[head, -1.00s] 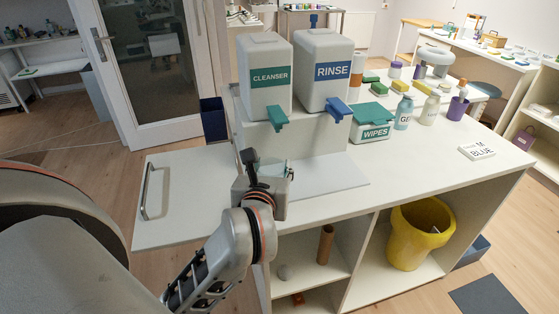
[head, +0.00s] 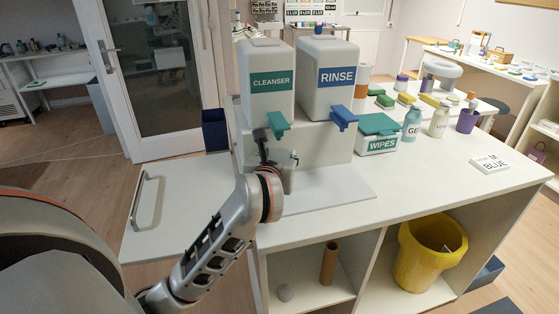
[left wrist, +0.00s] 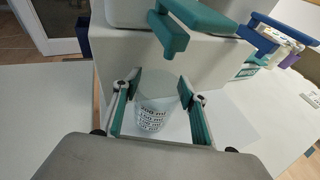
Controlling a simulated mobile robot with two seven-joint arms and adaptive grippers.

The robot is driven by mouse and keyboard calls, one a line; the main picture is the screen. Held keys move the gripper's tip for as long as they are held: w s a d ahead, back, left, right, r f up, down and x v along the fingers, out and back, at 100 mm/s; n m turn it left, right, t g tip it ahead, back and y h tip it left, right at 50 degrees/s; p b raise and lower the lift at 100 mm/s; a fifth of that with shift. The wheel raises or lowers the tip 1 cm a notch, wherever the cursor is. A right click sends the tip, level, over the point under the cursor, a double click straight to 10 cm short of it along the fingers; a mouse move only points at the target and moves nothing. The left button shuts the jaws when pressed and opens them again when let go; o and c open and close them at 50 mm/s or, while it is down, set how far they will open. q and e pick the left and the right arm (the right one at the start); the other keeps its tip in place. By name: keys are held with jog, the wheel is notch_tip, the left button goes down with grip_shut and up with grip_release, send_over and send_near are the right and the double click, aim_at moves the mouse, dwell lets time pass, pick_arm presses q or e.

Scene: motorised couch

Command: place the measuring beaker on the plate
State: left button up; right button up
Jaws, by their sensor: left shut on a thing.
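The measuring beaker (left wrist: 152,118), clear with dark ml markings, stands upright between the fingers of my left gripper (left wrist: 158,90) in the left wrist view. My left gripper (head: 276,158) is shut on it in the head view, where the beaker (head: 289,163) is partly hidden by the gripper. It is just below and in front of the teal tap (head: 278,124) of the cleanser dispenser (head: 266,82). The pale flat plate (head: 340,188) lies on the counter in front of the dispensers, below and to the right of the gripper. My right gripper is out of view.
The rinse dispenser (head: 328,77) with a blue tap stands right of the cleanser. The counter's front right (head: 430,190) is clear. A yellow bin (head: 420,262) sits in the shelf below.

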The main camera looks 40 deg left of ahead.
pick_arm(q)
jog(key=shift+f, duration=0.6)
jog(key=shift+r, duration=0.15)
jog(key=shift+f, duration=0.2)
jog(key=o, duration=1.2)
jog(key=shift+r, duration=0.1)
